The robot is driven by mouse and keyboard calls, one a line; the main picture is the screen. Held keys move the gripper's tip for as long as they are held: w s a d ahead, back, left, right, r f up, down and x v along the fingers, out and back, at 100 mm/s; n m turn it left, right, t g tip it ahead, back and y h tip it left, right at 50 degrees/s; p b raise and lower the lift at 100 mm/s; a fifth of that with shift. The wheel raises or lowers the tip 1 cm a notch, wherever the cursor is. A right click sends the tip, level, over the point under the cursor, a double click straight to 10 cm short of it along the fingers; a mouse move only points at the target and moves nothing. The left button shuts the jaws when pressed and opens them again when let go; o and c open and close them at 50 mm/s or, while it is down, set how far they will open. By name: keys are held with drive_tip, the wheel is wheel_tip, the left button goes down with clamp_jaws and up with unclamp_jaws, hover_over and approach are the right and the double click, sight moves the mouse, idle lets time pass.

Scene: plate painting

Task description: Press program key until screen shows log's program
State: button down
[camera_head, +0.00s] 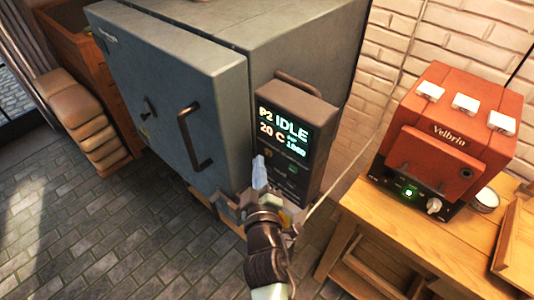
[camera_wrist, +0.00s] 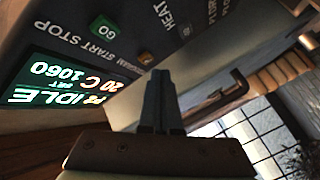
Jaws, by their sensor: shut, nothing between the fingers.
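The control box (camera_head: 312,117) on the grey kiln has a lit screen (camera_head: 283,130) reading P2, IDLE, 20 C and a set value of 1060. The screen shows upside down in the wrist view (camera_wrist: 62,88). Below it, the small amber program key (camera_wrist: 146,57) sits by the PROGRAM label, beside the green START key (camera_wrist: 116,31). My gripper (camera_head: 259,160) is shut and empty, its tips in front of the panel's lower left. In the wrist view the fingertips (camera_wrist: 159,76) are close to the program key; I cannot tell whether they touch it. No log is readable.
The kiln door (camera_head: 165,100) with its dark handle stands left of the control box. A red Velbrio machine (camera_head: 450,140) stands on a wooden table (camera_head: 385,218) at right. Stacked sacks (camera_head: 85,115) lie at left. The brick floor at lower left is clear.

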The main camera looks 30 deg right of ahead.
drive_tip(key=shift+d, duration=0.1)
idle(0.3)
drive_tip(key=shift+w+d+p, duration=0.15)
drive_tip(key=shift+d+p, duration=0.15)
drive_tip(key=shift+p, duration=0.1)
drive_tip(key=shift+w+d+p, duration=0.1)
drive_tip(key=shift+d+p, duration=0.3)
idle(0.8)
drive_tip(key=shift+a+f+b, duration=0.15)
drive_tip(key=shift+a+b, duration=0.25)
drive_tip(key=shift+b, duration=0.2)
drive_tip(key=shift+s+a+b, duration=0.25)
drive_tip(key=shift+a+b, duration=0.15)
drive_tip(key=shift+r, duration=0.2)
